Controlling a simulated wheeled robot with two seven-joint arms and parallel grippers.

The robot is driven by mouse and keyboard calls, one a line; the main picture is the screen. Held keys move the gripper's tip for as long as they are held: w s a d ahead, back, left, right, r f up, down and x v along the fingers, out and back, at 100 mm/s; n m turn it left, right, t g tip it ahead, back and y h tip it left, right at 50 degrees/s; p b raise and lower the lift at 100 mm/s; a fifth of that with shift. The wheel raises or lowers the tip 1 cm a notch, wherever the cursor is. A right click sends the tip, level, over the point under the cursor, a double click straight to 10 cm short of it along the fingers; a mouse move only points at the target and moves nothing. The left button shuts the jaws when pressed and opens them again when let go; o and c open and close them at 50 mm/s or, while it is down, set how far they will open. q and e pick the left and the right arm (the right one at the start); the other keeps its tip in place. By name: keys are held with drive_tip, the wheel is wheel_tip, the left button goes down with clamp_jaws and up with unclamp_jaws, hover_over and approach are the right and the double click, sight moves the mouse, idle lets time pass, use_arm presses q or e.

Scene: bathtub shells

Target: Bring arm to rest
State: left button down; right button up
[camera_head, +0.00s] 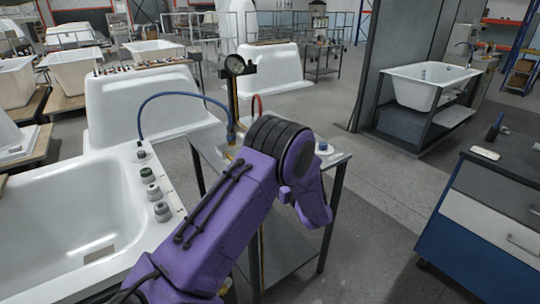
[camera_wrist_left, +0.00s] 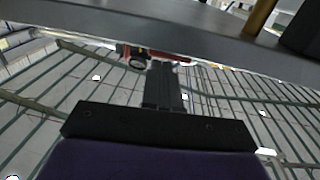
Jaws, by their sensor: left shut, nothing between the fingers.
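My purple left arm (camera_head: 235,215) rises from the bottom of the head view and bends downward at a black-banded joint in front of a small grey metal table (camera_head: 335,160). Its gripper is hidden in the head view. In the left wrist view my left gripper (camera_wrist_left: 165,70) shows as two dark fingers pressed together, with nothing between them. A grey slab-like edge (camera_wrist_left: 200,28) crosses the top of that view, close to the fingers; I cannot tell whether they touch. My right arm is not in view.
A white bathtub shell (camera_head: 60,215) with knobs on its rim lies at the left. A pressure gauge (camera_head: 235,65) on a post and a blue hose (camera_head: 175,95) stand at the metal table. A blue-and-grey cabinet (camera_head: 490,215) is at the right. Floor (camera_head: 385,220) between table and cabinet is clear.

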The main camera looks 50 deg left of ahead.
use_arm(q)
drive_tip(key=s+d+b, duration=0.1)
drive_tip(key=d+b, duration=0.1)
drive_tip(key=d, duration=0.8)
drive_tip(key=shift+d, duration=0.1)
